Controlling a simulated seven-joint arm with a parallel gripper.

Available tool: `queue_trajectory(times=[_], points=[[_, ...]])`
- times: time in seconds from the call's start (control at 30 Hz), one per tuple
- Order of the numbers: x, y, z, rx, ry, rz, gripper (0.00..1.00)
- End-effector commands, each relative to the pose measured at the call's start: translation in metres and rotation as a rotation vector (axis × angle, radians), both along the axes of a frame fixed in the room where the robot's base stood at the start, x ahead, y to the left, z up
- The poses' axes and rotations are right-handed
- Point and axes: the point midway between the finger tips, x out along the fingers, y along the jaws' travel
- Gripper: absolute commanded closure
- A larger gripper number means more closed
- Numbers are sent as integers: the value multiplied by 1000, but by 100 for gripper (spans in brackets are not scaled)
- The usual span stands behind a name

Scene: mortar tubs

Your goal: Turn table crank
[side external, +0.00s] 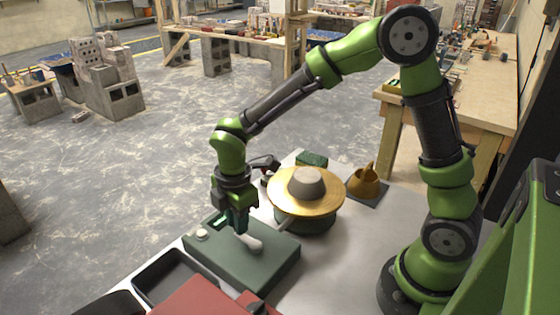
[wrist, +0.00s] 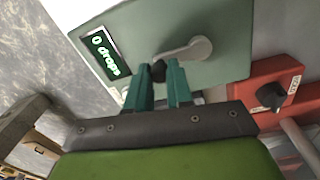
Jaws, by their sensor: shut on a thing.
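The crank (wrist: 190,52) is a grey arm on top of a green box (side external: 220,262), with a small dark knob (wrist: 158,70) at its free end. The arm of the crank also shows pale in the side view (side external: 250,242). My gripper (wrist: 159,76) points down over the box, its teal fingers shut around the knob. In the side view my gripper (side external: 240,228) hides the knob. A display (wrist: 104,54) on the box reads "0 drops". A gold round table (side external: 282,200) on a dark base stands beside the box, with a grey mound (side external: 308,183) on it.
A red box (side external: 205,298) with a dark dial (wrist: 271,95) lies near the green box. A black tray (side external: 172,278) is at the front left. White bench surface is clear towards my base.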

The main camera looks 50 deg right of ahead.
Motion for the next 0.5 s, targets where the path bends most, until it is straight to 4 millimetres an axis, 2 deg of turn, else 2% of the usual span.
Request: queue_trajectory(times=[0.27, 0.5], points=[[0, -6, 1, -1, -2, -118, 100], [-3, -16, 1, 0, -3, -323, 100]])
